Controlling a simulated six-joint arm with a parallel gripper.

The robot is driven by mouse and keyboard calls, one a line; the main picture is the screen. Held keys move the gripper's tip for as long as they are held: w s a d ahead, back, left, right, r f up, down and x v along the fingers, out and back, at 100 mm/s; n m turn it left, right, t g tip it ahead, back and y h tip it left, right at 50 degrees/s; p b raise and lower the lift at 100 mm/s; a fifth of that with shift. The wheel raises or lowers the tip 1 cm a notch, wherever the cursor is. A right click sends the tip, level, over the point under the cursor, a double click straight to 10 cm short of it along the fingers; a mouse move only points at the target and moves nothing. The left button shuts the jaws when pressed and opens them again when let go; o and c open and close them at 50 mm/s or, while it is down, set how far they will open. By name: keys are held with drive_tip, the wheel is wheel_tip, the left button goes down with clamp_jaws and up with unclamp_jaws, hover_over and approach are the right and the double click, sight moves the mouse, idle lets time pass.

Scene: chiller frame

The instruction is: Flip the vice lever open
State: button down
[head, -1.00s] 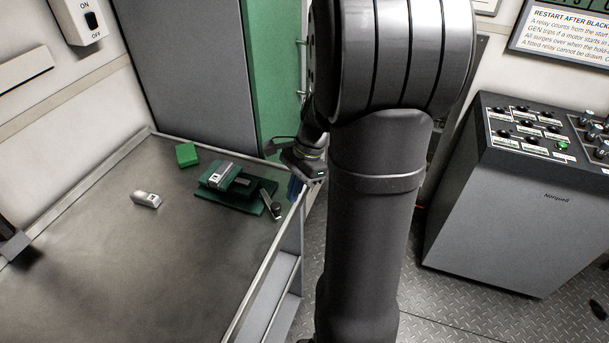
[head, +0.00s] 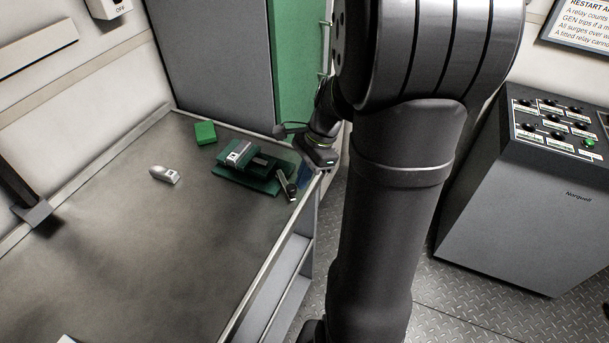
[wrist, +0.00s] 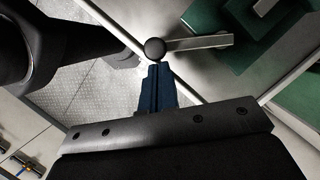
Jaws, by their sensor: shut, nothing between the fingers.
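The green vice (head: 240,158) sits on the bench near its far right corner; part of its green body also shows in the wrist view (wrist: 228,25). Its lever (head: 285,180) is a short silver bar with a round black knob, at the vice's right end by the bench edge. In the wrist view the lever (wrist: 200,42) lies nearly level, knob at its left end. My gripper (wrist: 158,68) is shut and empty, its dark blue fingers pointing at the knob, with the tips just below it in the picture. I cannot tell whether they touch. In the head view my gripper (head: 303,172) is beside the lever.
A green block (head: 205,133) and a small pale grey object (head: 165,175) lie on the bench (head: 150,260). A grey and green cabinet (head: 215,60) stands behind the vice. The bench's raised edge runs by the lever. A control console (head: 520,190) stands at right.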

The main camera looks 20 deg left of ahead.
sight(289, 189)
drive_tip(key=shift+s+a, duration=0.1)
drive_tip(key=shift+s, duration=0.1)
drive_tip(key=s+m, duration=0.1)
drive_tip(key=s+a+m+y, duration=0.1)
drive_tip(key=m, duration=0.1)
drive_tip(key=shift+t, duration=0.4)
drive_tip(key=shift+s+a+m+t, duration=0.3)
drive_tip(key=shift+s+a+m, duration=0.2)
drive_tip(key=shift+m, duration=0.5)
drive_tip(key=a+m, duration=0.1)
drive_tip(key=s+m+t, duration=0.1)
drive_tip(key=shift+s+a+m+y, duration=0.15)
drive_tip(key=shift+a+m+y, duration=0.15)
drive_tip(key=shift+a+m, duration=0.1)
drive_tip(key=shift+s+a, duration=0.2)
drive_tip(key=shift+a, duration=0.35)
drive_tip(key=d, duration=0.4)
drive_tip(key=shift+w+d+r, duration=0.1)
drive_tip(key=shift+w+r, duration=0.05)
drive_tip(key=shift+w, duration=0.2)
drive_tip(key=v, duration=1)
drive_tip(key=shift+s, duration=0.2)
